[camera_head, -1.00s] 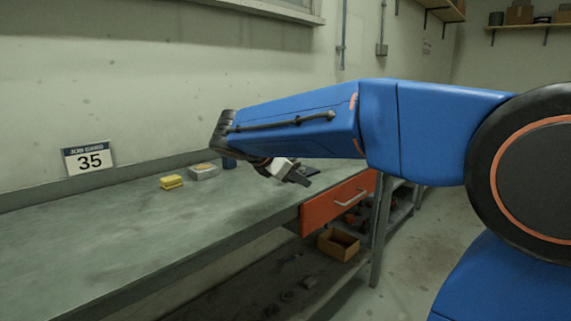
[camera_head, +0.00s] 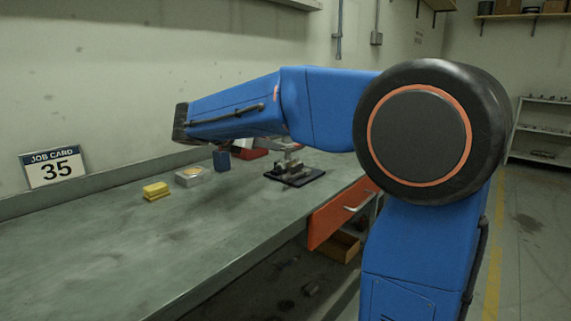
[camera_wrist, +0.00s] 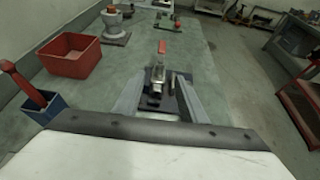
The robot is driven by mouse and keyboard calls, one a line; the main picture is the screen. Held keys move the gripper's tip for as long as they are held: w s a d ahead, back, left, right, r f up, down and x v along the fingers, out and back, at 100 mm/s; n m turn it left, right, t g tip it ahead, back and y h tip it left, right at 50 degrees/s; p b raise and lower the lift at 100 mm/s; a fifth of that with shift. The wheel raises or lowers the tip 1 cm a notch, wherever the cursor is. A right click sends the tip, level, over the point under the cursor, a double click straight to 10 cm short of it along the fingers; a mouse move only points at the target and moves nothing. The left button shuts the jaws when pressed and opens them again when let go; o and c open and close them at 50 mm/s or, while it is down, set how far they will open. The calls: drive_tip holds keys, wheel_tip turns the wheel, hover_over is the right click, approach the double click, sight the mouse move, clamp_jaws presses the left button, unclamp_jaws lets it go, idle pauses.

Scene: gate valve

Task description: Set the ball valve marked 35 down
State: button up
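A metal valve (camera_wrist: 157,76) with a red lever (camera_wrist: 162,47) shows ahead of my gripper (camera_wrist: 161,75) in the wrist view. My two fingers are apart, one on each side of it in the picture, with gaps visible. I cannot tell how far below or beyond the fingertips it is. In the head view a dark plate (camera_head: 312,177) with metal parts (camera_head: 290,171) on it lies on the bench near its right end. My gripper is mostly hidden by my arm there. A card reading "JOB CARD 35" (camera_head: 53,167) leans at the back left. No number is readable on the valve.
The bench (camera_head: 110,240) holds a yellow block (camera_head: 156,190), a grey box (camera_head: 190,177) and a blue holder (camera_wrist: 44,108) with a red-handled tool. A red bin (camera_wrist: 70,57) and a grey flanged part (camera_wrist: 113,22) stand farther along. The bench front is clear.

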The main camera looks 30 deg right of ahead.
sight(294, 158)
drive_tip(key=x, duration=1.5)
drive_tip(key=shift+w+d, duration=0.15)
drive_tip(key=shift+d, duration=0.2)
clamp_jaws()
